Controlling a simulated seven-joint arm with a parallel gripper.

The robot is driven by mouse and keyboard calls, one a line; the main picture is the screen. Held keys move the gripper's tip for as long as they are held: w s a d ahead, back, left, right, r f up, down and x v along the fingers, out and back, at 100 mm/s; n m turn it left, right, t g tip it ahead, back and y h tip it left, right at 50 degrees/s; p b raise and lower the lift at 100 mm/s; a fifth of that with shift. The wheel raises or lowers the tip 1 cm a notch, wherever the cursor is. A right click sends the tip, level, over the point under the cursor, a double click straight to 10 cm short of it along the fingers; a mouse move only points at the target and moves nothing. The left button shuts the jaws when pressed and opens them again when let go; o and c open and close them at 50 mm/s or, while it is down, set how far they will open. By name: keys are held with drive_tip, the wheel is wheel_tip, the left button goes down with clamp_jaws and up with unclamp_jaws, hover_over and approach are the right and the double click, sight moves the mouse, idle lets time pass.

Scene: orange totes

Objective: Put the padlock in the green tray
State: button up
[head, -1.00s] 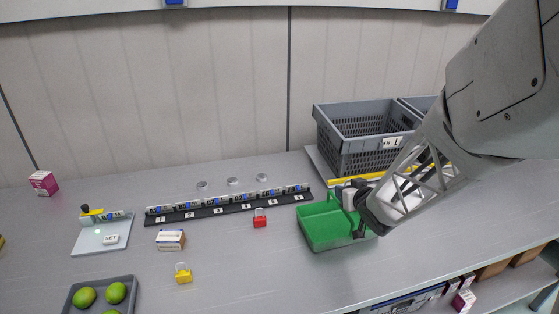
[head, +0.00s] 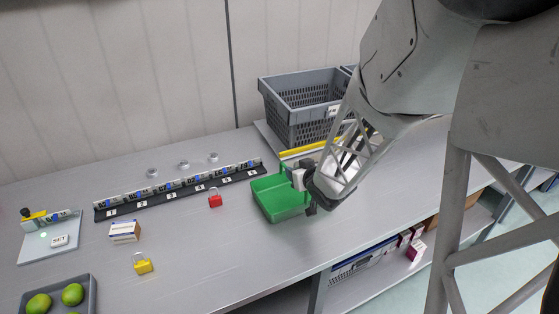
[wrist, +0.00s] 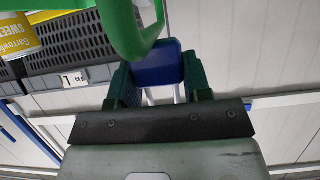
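The green tray (head: 272,212) stands on the bench, with upright green handle parts at its edge. My gripper (head: 300,190) is low at the tray's right side, close to its rim. In the wrist view, my gripper's dark green fingers (wrist: 158,85) are closed on the sides of a blue padlock (wrist: 157,66), whose pale shackle points back towards the palm. A bright green handle bar (wrist: 130,28) passes close in front of it. The head view hides this padlock. A red padlock (head: 215,200) and a yellow padlock (head: 143,266) stand on the bench to the left.
A grey crate (head: 290,105) stands behind the tray and also shows in the wrist view (wrist: 72,50). A black numbered strip (head: 180,190) lies left of the tray. A small box (head: 125,232) and a bin of limes (head: 92,292) are farther left. Bench right of my gripper is clear.

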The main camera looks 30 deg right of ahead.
drive_tip(key=o, duration=0.4)
drive_tip(key=shift+o, duration=0.2)
drive_tip(key=shift+r, duration=0.2)
drive_tip(key=v, duration=1.2)
idle(0.4)
drive_tip(key=w+a+r+n, duration=0.2)
drive_tip(key=w+a+r, duration=0.25)
drive_tip(key=r, duration=0.45)
drive_tip(key=s+a+m+g, duration=0.1)
drive_tip(key=s+a+g, duration=0.4)
drive_tip(key=s, duration=0.5)
drive_tip(key=s+a+m+g, duration=0.1)
drive_tip(key=s+a+g, duration=0.5)
drive_tip(key=s+a, duration=0.3)
drive_tip(key=shift+s, duration=0.5)
drive_tip(key=shift+r, duration=0.1)
